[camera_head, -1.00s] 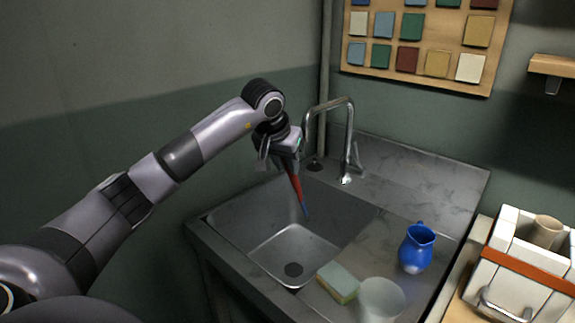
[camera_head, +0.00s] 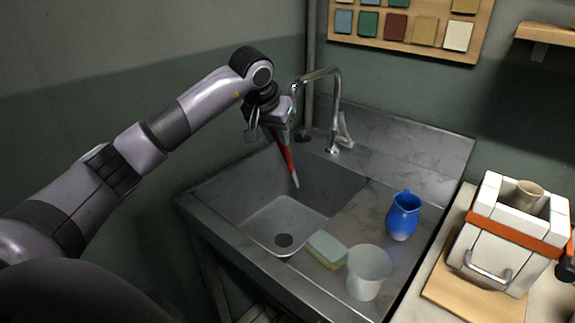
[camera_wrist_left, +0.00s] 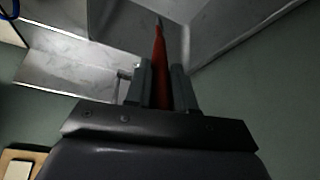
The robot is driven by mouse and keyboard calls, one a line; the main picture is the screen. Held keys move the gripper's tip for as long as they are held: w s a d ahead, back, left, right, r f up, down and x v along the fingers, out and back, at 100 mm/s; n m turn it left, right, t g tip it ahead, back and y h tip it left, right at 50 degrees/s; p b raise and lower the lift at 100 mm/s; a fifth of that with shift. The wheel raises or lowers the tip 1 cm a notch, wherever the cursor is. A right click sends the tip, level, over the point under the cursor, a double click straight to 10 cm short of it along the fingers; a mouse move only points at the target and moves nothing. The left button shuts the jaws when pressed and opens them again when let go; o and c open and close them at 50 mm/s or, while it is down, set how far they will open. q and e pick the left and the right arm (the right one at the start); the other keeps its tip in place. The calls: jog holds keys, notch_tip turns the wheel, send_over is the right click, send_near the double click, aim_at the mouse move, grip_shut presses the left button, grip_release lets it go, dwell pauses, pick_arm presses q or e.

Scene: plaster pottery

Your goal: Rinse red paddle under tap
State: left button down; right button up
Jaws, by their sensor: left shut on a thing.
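My left gripper (camera_head: 275,136) is shut on the red paddle (camera_head: 286,157) and holds it above the sink basin (camera_head: 287,222). The paddle points down, slightly tilted, with a pale grey tip. In the left wrist view the red paddle (camera_wrist_left: 159,62) sits between the two fingers of my left gripper (camera_wrist_left: 160,82). The chrome tap (camera_head: 331,84) stands at the back of the sink, with its spout end close to the gripper's upper right. I cannot see any running water. My right gripper is not in view.
A blue jug (camera_head: 403,217), a sponge (camera_head: 327,248) and a translucent white cup (camera_head: 368,272) stand on the drainboard right of the basin. A white box with an orange strap (camera_head: 517,235) stands farther right. A tile board (camera_head: 410,28) hangs on the wall.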

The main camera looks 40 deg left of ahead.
pick_arm(q)
jog(key=shift+s+a, duration=0.15)
jog(key=shift+a, duration=0.2)
jog(key=shift+d, duration=0.2)
jog(key=shift+w+d, duration=0.3)
jog(key=shift+d, duration=0.1)
jog(key=shift+s+a, duration=0.1)
jog(key=shift+a, duration=0.05)
jog(key=shift+s+a, duration=0.2)
jog(key=shift+a, duration=0.25)
jog(key=shift+d, duration=0.2)
jog(key=shift+w+d, duration=0.3)
jog(key=shift+d, duration=0.1)
jog(key=shift+s+a, duration=0.1)
jog(key=shift+a, duration=0.05)
